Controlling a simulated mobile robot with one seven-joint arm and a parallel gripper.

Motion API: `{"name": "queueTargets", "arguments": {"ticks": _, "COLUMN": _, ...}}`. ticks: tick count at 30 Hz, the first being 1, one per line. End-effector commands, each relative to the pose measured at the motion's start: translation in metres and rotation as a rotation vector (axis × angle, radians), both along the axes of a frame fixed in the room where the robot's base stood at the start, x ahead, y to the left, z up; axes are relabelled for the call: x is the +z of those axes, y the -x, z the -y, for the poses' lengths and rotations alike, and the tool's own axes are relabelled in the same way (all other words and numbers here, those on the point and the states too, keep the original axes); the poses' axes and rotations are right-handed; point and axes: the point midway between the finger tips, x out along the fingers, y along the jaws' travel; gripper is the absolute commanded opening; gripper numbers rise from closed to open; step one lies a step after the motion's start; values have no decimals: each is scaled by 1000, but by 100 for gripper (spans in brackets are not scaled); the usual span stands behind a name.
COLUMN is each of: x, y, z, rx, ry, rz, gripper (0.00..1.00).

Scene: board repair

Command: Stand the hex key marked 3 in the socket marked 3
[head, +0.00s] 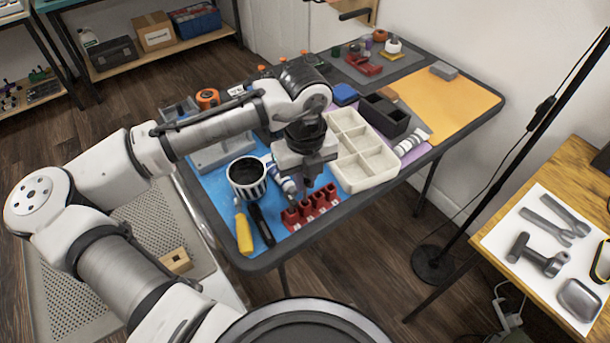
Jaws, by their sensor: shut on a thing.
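The red socket block (312,208) lies near the front edge of the blue mat, with several sockets and small pale labels along its front. The labels are too small to read. My gripper (306,187) points down just above the block, around its middle. It is shut on a thin dark thing, which I take to be the hex key; the fingers mostly hide it, and its mark cannot be read. I cannot tell whether its lower end is inside a socket or above it.
A striped mug (247,180) stands left of the block. A yellow-handled tool (243,230) and a black-handled tool (262,226) lie at the front left. A cream compartment tray (362,150) stands close behind to the right. The table's dark front edge is near.

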Motion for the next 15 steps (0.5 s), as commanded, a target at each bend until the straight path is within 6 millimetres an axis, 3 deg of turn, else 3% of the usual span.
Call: {"name": "queueTargets", "arguments": {"ticks": 15, "x": -5, "y": 0, "z": 0, "rx": 0, "ry": 1, "rz": 0, "gripper": 0}}
